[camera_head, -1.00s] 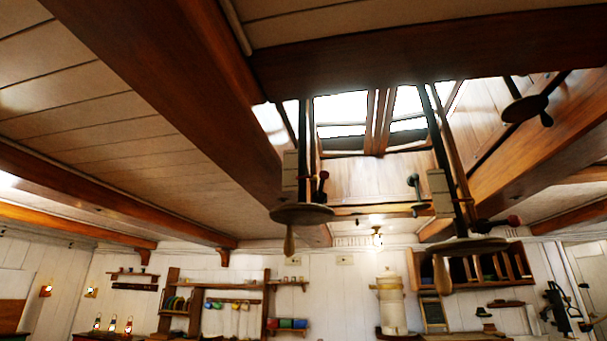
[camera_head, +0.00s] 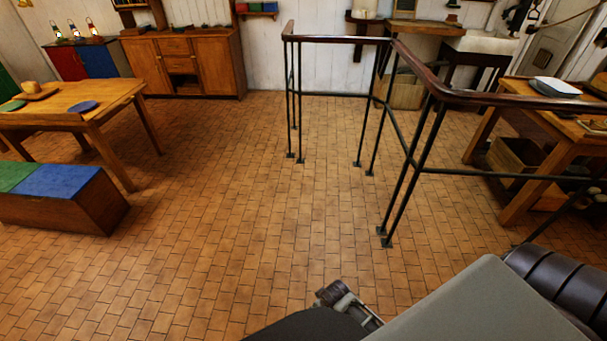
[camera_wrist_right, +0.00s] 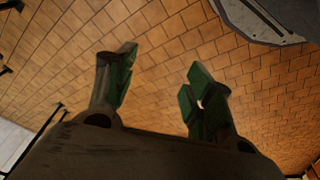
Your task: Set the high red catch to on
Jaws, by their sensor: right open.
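No red catch shows in either view now. My right gripper (camera_wrist_right: 160,82) fills the lower middle of the right wrist view. Its two green-padded fingers are apart, with only brick floor seen between them, so it is open and empty. In the head view, parts of my own body cover the bottom right, and I cannot make out gripper fingers there. My left gripper is not in view.
A black railing with a wooden handrail (camera_head: 340,39) stands ahead and right. A table (camera_head: 85,96) and a bench (camera_head: 65,190) stand left, a wooden cabinet (camera_head: 208,62) behind. Another table (camera_head: 540,150) is at right. The brick floor (camera_head: 230,200) is clear in the middle.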

